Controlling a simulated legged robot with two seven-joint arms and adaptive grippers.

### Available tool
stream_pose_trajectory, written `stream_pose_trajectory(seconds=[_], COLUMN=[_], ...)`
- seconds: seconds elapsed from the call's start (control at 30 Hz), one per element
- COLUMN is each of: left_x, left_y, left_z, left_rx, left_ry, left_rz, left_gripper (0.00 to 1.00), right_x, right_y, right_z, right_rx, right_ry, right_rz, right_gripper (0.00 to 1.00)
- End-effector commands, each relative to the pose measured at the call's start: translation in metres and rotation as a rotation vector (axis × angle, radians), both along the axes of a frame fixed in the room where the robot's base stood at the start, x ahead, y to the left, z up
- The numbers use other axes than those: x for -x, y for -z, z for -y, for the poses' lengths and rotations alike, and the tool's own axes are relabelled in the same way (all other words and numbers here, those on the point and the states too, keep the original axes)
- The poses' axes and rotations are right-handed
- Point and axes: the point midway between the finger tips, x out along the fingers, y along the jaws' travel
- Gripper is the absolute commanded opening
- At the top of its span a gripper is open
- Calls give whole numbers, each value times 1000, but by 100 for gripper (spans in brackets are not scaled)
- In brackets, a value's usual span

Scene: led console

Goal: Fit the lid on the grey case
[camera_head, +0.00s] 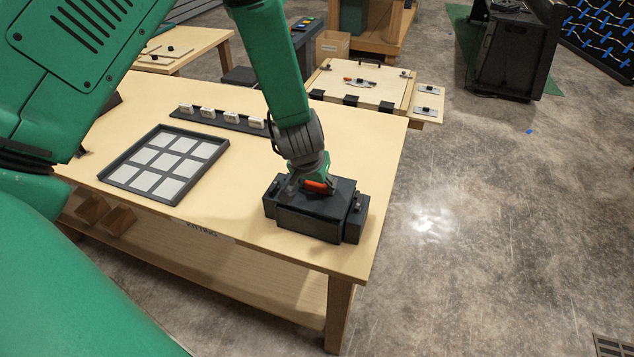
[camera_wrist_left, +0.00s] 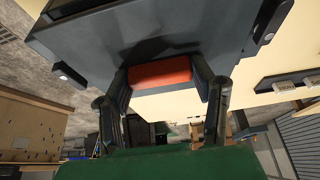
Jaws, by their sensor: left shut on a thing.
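The dark grey case (camera_head: 310,224) stands near the front right corner of the wooden table. A dark lid (camera_wrist_left: 150,40) with an orange-red handle (camera_head: 318,186) is at the top of the case. My left gripper (camera_head: 312,182) comes down from above and is shut on the handle. In the left wrist view the handle (camera_wrist_left: 160,71) sits between the two fingers (camera_wrist_left: 163,100). Small latch-like parts (camera_head: 358,206) show at the case's sides. I cannot tell whether the lid sits flush on the case. My right gripper is not in view.
On the table (camera_head: 240,205), a dark tray (camera_head: 117,168) with pale square panels lies to the left. A dark strip with several white blocks (camera_head: 207,113) lies behind. The case stands close to the table's front and right edges. Bare floor (camera_head: 470,230) is to the right.

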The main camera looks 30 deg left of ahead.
Motion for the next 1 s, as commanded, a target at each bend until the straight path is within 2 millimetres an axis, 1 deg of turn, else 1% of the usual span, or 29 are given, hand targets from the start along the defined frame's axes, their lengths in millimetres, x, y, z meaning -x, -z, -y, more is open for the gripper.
stream_pose_trajectory(seconds=[1.0], left_x=[0], left_y=[12], left_z=[0], left_rx=[0], left_ry=[-1], left_rz=[1], left_gripper=[18], right_x=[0], right_y=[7], right_z=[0], right_rx=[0], right_ry=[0], right_rz=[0], right_gripper=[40])
